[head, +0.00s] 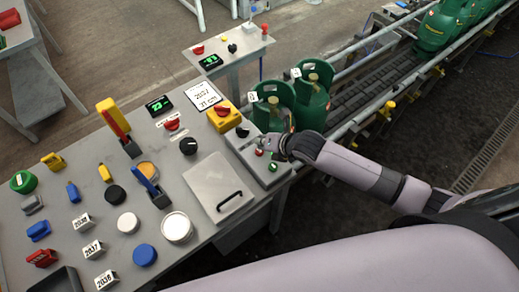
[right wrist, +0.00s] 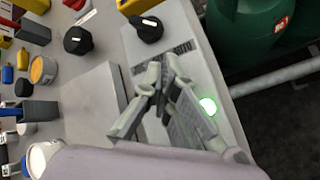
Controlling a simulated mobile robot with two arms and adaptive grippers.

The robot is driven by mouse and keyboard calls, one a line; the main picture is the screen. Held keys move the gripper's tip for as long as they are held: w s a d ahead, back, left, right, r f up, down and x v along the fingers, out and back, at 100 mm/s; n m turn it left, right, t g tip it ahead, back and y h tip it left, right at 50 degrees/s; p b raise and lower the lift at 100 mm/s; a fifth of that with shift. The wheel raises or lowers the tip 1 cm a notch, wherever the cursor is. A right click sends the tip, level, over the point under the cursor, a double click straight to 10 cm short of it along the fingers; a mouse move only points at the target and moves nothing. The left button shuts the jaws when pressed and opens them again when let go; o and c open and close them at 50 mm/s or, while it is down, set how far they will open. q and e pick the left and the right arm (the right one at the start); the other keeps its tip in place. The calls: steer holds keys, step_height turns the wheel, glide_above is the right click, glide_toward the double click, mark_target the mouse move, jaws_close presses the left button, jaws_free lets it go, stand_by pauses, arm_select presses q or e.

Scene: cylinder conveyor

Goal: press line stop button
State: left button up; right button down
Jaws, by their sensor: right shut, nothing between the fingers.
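A small grey control box (head: 248,140) stands at the right end of the grey console. It carries a small red button (head: 259,152), a green button (head: 272,167) and a black knob (head: 242,131). My right gripper (head: 256,142) is shut and empty, low over this box close to the red button; I cannot tell whether it touches. In the right wrist view the closed fingers (right wrist: 155,80) point toward the black knob (right wrist: 147,28), with the green button (right wrist: 208,106) lit beside them. The red button is hidden there. My left gripper is not in view.
A yellow box with a red knob (head: 222,111), a lidded panel with a black handle (head: 214,185) and a black dial (head: 188,146) are near on the console.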

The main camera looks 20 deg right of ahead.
steer(key=shift+f, duration=0.35)
steer(key=shift+f+b, duration=0.35)
steer(key=shift+f, duration=0.15)
stand_by(0.6)
steer(key=shift+r, duration=0.1)
steer(key=shift+r+p, duration=0.8)
steer(key=shift+p, duration=0.15)
step_height(320, 180, up, 5)
steer(key=p, duration=0.5)
steer(key=shift+r, duration=0.1)
steer(key=shift+s, duration=0.1)
stand_by(0.5)
